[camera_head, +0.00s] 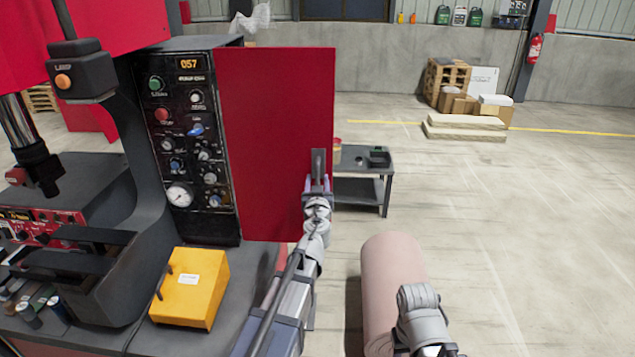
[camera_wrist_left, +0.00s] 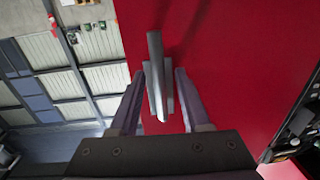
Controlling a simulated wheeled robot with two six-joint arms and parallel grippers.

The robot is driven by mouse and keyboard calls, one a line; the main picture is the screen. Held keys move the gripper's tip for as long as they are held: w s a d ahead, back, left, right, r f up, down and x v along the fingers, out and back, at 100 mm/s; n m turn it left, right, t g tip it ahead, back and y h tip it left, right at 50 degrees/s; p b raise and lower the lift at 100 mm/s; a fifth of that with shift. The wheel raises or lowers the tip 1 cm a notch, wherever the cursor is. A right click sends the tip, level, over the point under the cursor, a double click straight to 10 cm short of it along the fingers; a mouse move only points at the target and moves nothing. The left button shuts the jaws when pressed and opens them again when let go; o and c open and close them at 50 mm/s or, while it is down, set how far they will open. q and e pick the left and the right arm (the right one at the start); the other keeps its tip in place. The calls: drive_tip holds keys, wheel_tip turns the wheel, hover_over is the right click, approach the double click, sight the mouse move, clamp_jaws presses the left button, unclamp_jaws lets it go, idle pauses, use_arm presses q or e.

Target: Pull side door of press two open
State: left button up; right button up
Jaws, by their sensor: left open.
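The side door (camera_head: 272,130) of the press is a flat red panel. It stands swung out to the right of the control panel, with its broad face towards me. A grey bar handle (camera_head: 318,163) sits near its right edge. My left gripper (camera_head: 317,184) is at this handle. In the left wrist view the handle (camera_wrist_left: 156,75) lies between the two spread fingers of the left gripper (camera_wrist_left: 159,95), with gaps visible on both sides. The red door face (camera_wrist_left: 230,60) fills the right of that view.
The black control panel (camera_head: 187,130) with knobs and a gauge is left of the door. A yellow box (camera_head: 190,288) lies on the press bench. A small dark table (camera_head: 375,158) stands behind the door. A pinkish roll (camera_head: 390,262) is at lower right. Floor further right is clear.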

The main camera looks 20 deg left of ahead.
use_arm(q)
drive_tip(key=v, duration=0.7)
drive_tip(key=shift+s, duration=0.35)
drive_tip(key=shift+d, duration=0.1)
drive_tip(key=s+d+f+m+g, duration=0.1)
drive_tip(key=s+d+f+g, duration=0.2)
drive_tip(key=s+f+g, duration=0.4)
drive_tip(key=s+d+f+g, duration=0.3)
drive_tip(key=s+f, duration=0.2)
drive_tip(key=f, duration=0.4)
drive_tip(key=s+d+f+m+g+h, duration=0.2)
drive_tip(key=s+d+f+m+g, duration=0.1)
drive_tip(key=s+d, duration=0.3)
drive_tip(key=s+d+f+m+g+h, duration=0.2)
drive_tip(key=s+d+m+g, duration=0.1)
drive_tip(key=s, duration=0.5)
drive_tip(key=d+g, duration=0.1)
drive_tip(key=d, duration=0.1)
drive_tip(key=shift+d+f, duration=0.35)
drive_tip(key=shift+f, duration=0.05)
